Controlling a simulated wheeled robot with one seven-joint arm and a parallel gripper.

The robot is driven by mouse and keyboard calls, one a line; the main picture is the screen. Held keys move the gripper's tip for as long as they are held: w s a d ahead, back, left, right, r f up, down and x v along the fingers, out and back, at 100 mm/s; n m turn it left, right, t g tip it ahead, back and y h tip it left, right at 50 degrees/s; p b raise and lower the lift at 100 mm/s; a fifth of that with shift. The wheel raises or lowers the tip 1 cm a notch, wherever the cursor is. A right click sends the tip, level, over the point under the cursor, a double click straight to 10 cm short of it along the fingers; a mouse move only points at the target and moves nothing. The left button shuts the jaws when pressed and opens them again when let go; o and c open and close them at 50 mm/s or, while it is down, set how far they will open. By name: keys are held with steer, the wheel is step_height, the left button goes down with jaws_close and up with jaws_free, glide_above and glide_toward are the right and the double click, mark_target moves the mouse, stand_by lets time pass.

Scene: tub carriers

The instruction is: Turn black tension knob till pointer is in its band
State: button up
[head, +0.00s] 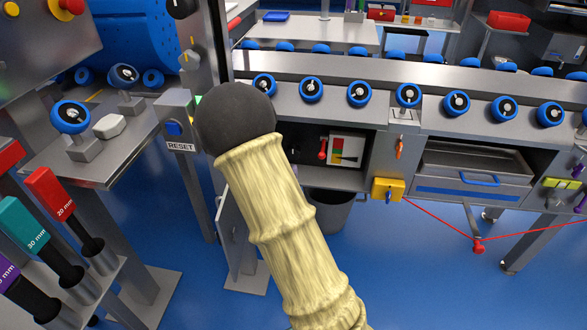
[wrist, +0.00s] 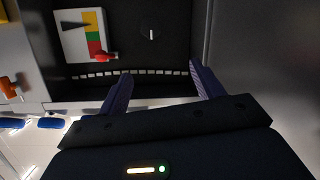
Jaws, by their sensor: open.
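The black tension knob (wrist: 150,34) is a dark disc with a white mark, on the dark panel inside an open bay. The gauge (wrist: 72,45) is a white plate with yellow, green and red bands. Its black pointer (wrist: 75,23) has its tip at the yellow band, clear of the green. The gauge also shows in the head view (head: 347,150). My gripper (wrist: 160,70) is open and empty, its fingers toward the panel and the knob beyond their tips in the picture. In the head view my cream-sleeved arm hides my gripper and the knob.
A red knob or lever (wrist: 105,56) sits beside the gauge, near one finger. An orange handle (head: 399,147) and a yellow box (head: 388,189) are right of the bay. An open door (head: 230,235) hangs below left. A RESET post (head: 180,150) stands left.

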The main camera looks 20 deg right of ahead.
mark_target(293, 152)
step_height(293, 152, down, 7)
steer(key=d+t+h+b, duration=0.1)
steer(key=t+h+b, duration=0.1)
steer(key=b, duration=0.4)
steer(key=shift+w+d+h+b, duration=0.25)
steer(key=shift+w+h+b, duration=0.05)
steer(key=shift+w+b, duration=0.15)
steer(key=x, duration=1.7)
steer(key=shift+w+d, duration=0.15)
steer(key=shift+d, duration=0.05)
steer(key=shift+a, duration=0.1)
steer(key=shift+a+r, duration=0.1)
